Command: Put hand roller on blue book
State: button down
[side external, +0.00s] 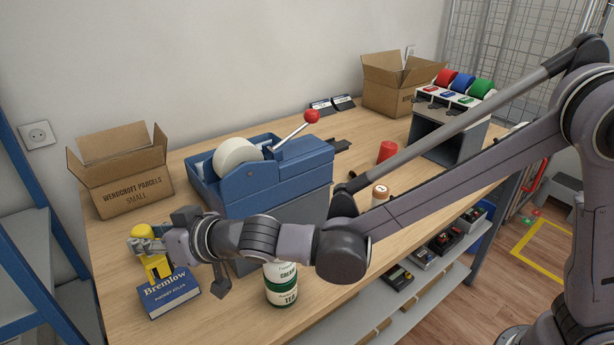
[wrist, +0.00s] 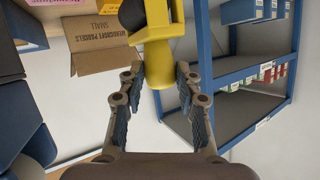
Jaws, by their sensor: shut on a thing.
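The hand roller (side external: 157,267) is yellow, with a dark part beside its yellow frame in the wrist view (wrist: 157,58). My gripper (side external: 150,246) is shut on it, with the yellow handle between the fingers in the wrist view (wrist: 160,76). The blue book (side external: 170,295), marked "Bremlow", lies at the near left of the counter. The roller is upright over the book's back part, its lower end at or just above the cover; I cannot tell if they touch. My gripper hides part of the roller. The book is not clear in the wrist view.
An open carton (side external: 122,180) stands behind the book. A blue tape dispenser (side external: 285,175) with a red-knobbed lever is to the right. A green and white tea tin (side external: 281,287) stands near the front edge. A blue shelf rack (side external: 30,240) is at the left.

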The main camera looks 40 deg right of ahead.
aim_at(168, 263)
jog(key=shift+f, duration=2.4)
jog(key=shift+f, duration=0.35)
jog(key=shift+f, duration=0.25)
jog(key=c, duration=0.9)
grip_release()
